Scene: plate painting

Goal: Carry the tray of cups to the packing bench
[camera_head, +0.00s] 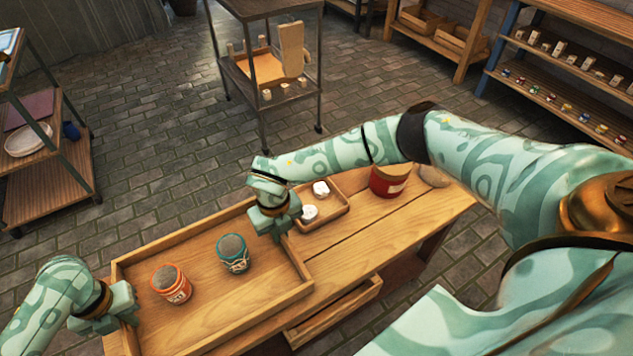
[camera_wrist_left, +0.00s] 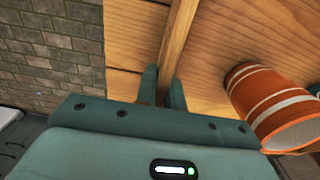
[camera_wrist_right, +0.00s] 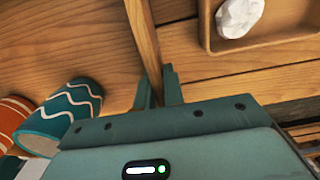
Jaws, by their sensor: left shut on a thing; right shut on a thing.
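The wooden tray (camera_head: 250,296) lies at the left end of a wooden table (camera_head: 410,222) in the head view; I cannot tell whether it touches the tabletop. An orange cup (camera_head: 172,286) and a teal cup (camera_head: 233,258) with pale wavy lines stand upright in it. My left gripper (camera_head: 128,316) is shut on the tray's left wall, which shows between its fingers in the left wrist view (camera_wrist_left: 178,40). My right gripper (camera_head: 280,224) is shut on the tray's right wall, also seen in the right wrist view (camera_wrist_right: 143,35). I cannot tell which furniture is the packing bench.
A small wooden tray (camera_head: 340,212) with two white lumps sits just right of my right gripper. A red can (camera_head: 385,184) stands beyond it. A drawer (camera_head: 335,312) juts from the table's front. A metal cart (camera_head: 320,70), left shelf (camera_head: 60,195) and right shelves surround open brick floor.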

